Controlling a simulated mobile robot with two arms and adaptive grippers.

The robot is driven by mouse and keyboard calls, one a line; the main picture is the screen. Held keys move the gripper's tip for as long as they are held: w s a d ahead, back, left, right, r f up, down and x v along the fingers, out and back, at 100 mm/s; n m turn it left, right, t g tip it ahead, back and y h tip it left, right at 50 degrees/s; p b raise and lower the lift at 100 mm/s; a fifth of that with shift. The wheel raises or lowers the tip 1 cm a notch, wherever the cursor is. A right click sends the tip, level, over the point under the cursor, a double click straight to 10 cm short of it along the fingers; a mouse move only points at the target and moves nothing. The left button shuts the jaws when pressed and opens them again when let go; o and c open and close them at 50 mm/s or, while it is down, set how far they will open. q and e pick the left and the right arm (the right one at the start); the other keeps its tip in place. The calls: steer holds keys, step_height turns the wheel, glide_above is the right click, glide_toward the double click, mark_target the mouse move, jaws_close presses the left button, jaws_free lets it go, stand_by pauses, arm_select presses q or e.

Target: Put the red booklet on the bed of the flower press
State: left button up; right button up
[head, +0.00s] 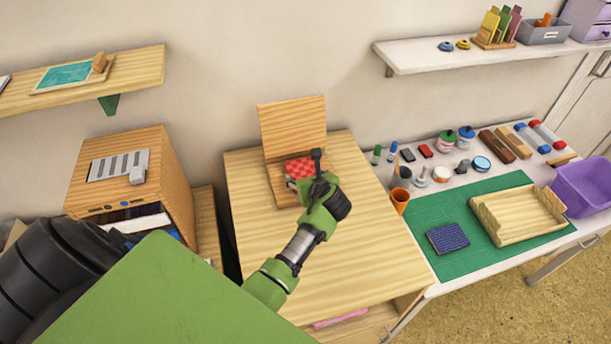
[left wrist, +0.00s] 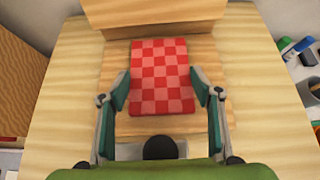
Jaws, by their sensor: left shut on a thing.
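The red checkered booklet (head: 300,167) is over the bed of the wooden flower press (head: 285,197), close to its raised lid (head: 292,125). My left gripper (head: 304,180) is shut on the booklet, partly hiding it in the head view. In the left wrist view, the fingers of my left gripper (left wrist: 161,88) hold the booklet (left wrist: 160,65) by its left and right edges. The lid (left wrist: 155,12) stands behind it. I cannot tell whether the booklet touches the bed. My right gripper is not in view.
The press stands on a wooden cabinet top (head: 365,245) with free room in front. To the right, a white table holds stamps, an orange cup (head: 399,201), a green mat (head: 436,262) and a wooden tray (head: 520,213). A wooden box (head: 172,185) stands left.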

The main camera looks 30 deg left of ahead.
arm_select(q)
steer(key=o, duration=1.2)
steer(key=shift+f, duration=0.1)
steer(key=shift+o, duration=0.2)
steer(key=b+v, duration=0.1)
steer(key=v, duration=1.1)
